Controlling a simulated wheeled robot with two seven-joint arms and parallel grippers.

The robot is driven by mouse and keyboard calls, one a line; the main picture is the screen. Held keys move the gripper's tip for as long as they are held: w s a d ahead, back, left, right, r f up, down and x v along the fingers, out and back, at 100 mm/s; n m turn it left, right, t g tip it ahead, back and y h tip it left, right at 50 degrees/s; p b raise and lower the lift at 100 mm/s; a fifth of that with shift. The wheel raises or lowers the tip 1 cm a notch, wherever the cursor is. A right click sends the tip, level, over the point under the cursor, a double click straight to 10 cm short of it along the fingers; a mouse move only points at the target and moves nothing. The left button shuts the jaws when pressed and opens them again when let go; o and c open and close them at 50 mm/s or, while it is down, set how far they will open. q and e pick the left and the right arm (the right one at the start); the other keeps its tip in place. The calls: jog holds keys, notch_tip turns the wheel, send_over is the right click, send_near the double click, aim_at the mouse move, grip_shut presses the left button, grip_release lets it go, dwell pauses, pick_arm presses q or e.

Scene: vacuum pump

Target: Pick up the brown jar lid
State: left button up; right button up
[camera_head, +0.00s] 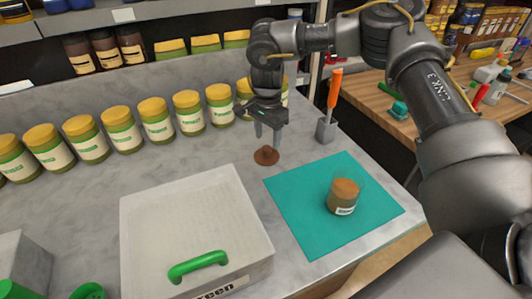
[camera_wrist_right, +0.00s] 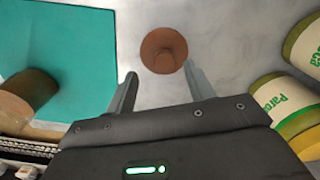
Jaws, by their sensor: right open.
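In the right wrist view the lid (camera_wrist_right: 163,50) sits just beyond and between the fingertips. My right gripper (camera_head: 267,140) is open and empty, pointing down right above the lid. Its two fingers (camera_wrist_right: 158,82) are apart and not touching the lid. An open glass jar with brown contents (camera_head: 344,196) stands on the teal mat (camera_head: 300,215), right of the lid. My left gripper is not in view.
A row of yellow-lidded green jars (camera_head: 118,128) stands behind and left. A white box with a green handle (camera_head: 190,215) is at the front. An orange-handled tool in a grey holder (camera_head: 333,95) stands to the right of the gripper. The table around the lid is clear.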

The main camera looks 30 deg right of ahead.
aim_at(267, 148)
jog(key=shift+a+f, duration=0.1)
jog(key=shift+f, duration=0.15)
jog(key=f, duration=0.1)
jog(key=f+p, duration=0.1)
jog(key=f, duration=0.2)
jog(key=shift+w+d+f+p, duration=0.2)
jog(key=shift+w+f+p, duration=0.15)
jog(key=shift+p, duration=0.05)
jog(key=shift+f, duration=0.25)
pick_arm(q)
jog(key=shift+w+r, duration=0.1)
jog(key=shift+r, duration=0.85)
pick_arm(e)
jog(key=shift+a, duration=0.1)
jog(key=shift+c, duration=0.4)
jog(key=c, duration=0.9)
